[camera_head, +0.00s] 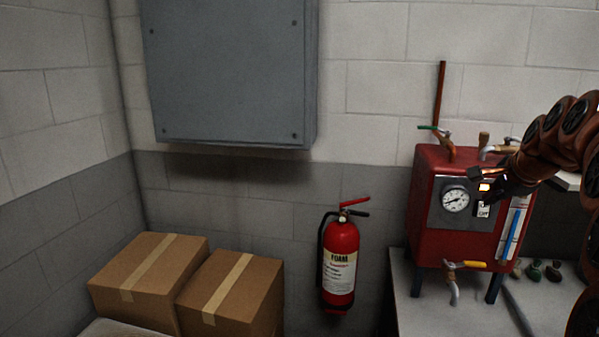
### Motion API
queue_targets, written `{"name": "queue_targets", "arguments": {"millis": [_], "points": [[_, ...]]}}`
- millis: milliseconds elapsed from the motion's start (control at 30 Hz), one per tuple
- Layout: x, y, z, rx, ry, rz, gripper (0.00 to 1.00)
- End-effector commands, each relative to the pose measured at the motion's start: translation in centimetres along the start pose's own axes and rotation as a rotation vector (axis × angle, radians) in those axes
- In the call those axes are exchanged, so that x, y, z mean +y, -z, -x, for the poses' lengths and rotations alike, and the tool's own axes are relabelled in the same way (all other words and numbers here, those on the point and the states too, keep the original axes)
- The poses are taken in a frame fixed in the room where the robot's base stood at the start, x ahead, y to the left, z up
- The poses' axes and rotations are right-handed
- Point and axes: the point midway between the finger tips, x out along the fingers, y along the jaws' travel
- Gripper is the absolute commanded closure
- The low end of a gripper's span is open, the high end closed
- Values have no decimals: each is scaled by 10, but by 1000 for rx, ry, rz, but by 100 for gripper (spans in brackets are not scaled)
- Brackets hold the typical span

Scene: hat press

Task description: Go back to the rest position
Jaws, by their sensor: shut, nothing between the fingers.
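My gripper (487,199) is shut and empty at the end of my arm, which reaches in from the right edge. It is in front of the red boiler (425,230), close to the switch plate (484,210) and a small lit orange lamp (484,187). I cannot tell whether the fingertips touch the plate. The round gauge (455,199) is left of the gripper, and the sight tube (514,228) is right of it. Part of the boiler's upper right is hidden behind my arm.
The boiler stands on a grey table (425,310) with a yellow-handled tap (463,265) at its front. A fire extinguisher (340,262) hangs on the wall to the left. Two cardboard boxes (232,290) are at lower left, below a grey wall cabinet (230,70).

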Motion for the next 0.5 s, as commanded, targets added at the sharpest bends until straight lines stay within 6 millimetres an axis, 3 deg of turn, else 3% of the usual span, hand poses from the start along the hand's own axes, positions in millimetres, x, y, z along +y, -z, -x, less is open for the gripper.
{"name": "queue_targets", "arguments": {"millis": [33, 200, 500], "points": [[12, -28, -2, -33, -35, 68, 100], [66, -109, 0, -141, -151, 328, 100], [190, -216, 25, -343, -337, 788, 100]]}}
